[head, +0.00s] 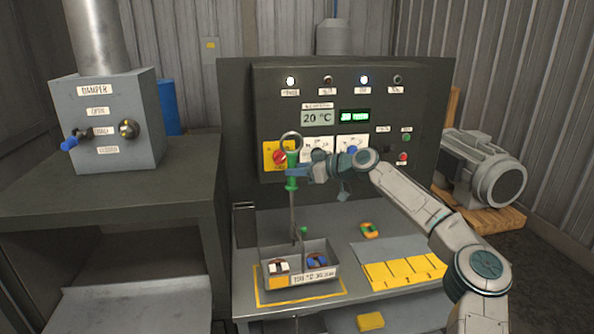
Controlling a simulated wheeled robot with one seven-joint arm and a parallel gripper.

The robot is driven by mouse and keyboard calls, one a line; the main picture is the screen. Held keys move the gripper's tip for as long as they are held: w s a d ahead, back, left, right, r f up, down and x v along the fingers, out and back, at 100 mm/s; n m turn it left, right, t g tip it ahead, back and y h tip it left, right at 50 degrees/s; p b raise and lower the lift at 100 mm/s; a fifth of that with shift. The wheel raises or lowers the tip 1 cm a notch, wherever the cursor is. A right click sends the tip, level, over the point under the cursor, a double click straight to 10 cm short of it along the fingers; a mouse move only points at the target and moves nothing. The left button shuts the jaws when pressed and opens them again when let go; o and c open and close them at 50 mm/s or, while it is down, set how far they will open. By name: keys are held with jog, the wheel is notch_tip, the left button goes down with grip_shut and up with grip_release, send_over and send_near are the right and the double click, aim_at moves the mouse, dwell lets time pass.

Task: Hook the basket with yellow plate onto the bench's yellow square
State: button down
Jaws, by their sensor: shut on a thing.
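My gripper (291,173) is shut on the green handle (292,183) of a long hook tool with a ring at its top. The tool's thin rod hangs upright in front of the panel, down to the basket. The grey basket (328,257) has a yellow plate (278,283) and a white label on its front, and holds two wound parts, one with red, one with blue. It is over the yellow square outline (303,299) on the bench. I cannot tell whether the hook holds the basket's handle, or whether the basket touches the bench.
A control panel (430,85) with lights and knobs stands behind the bench. A green-and-orange part (370,230) and a yellow marked strip (405,273) lie to the right. A damper box (110,120) stands on a dark table at left; a motor (480,165) is at right.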

notch_tip(320, 180, down, 8)
jog(key=b, duration=0.7)
jog(key=shift+f, duration=0.15)
dwell(1.3)
jog(key=shift+b, duration=0.4)
dwell(0.3)
jog(key=shift+s+a, duration=0.1)
jog(key=s+a+b, duration=0.1)
jog(key=a+b, duration=0.2)
jog(key=a, duration=0.3)
jog(key=shift+s+a, duration=0.2)
jog(key=shift+s, duration=0.15)
dwell(1.1)
notch_tip(320, 180, up, 11)
jog(key=p, duration=0.7)
send_over(293, 195)
jog(key=s+a, duration=0.2)
jog(key=a, duration=0.3)
jog(key=shift+a, duration=0.15)
